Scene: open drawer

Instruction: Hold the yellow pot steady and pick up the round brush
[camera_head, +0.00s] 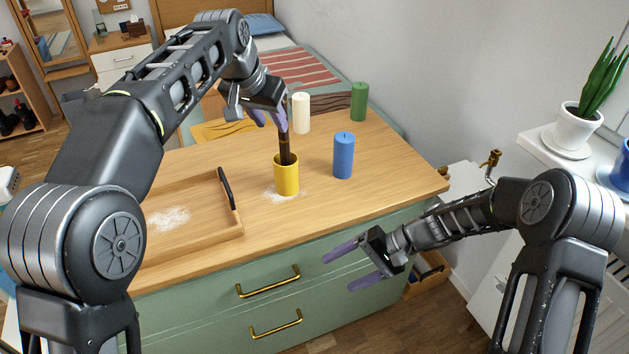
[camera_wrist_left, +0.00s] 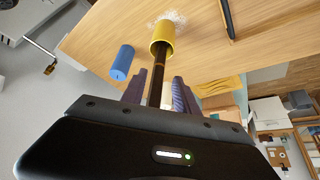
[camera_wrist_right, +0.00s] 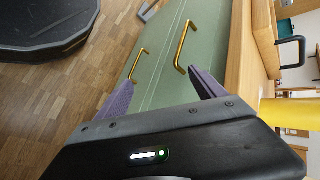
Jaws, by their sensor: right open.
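The yellow pot (camera_head: 287,180) stands upright on the wooden top. A dark brush handle (camera_head: 284,145) rises out of it; the brush's lower end is hidden inside. My left gripper (camera_head: 270,118) is above the pot. In the left wrist view its fingers (camera_wrist_left: 158,82) are open, with the handle (camera_wrist_left: 155,88) between them and gaps showing beside it. The pot also shows there (camera_wrist_left: 163,40). My right gripper (camera_head: 348,266) is open and empty, in front of the green drawer fronts and below the top's edge. A yellow surface at the right wrist view's edge looks like the pot (camera_wrist_right: 285,113).
A blue candle (camera_head: 344,157) stands right of the pot, with white (camera_head: 301,114) and green (camera_head: 359,101) candles behind. A wooden tray (camera_head: 190,238) with a black handle lies left. White powder (camera_head: 272,196) lies around the pot. Brass drawer handles (camera_head: 268,284) stick out in front.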

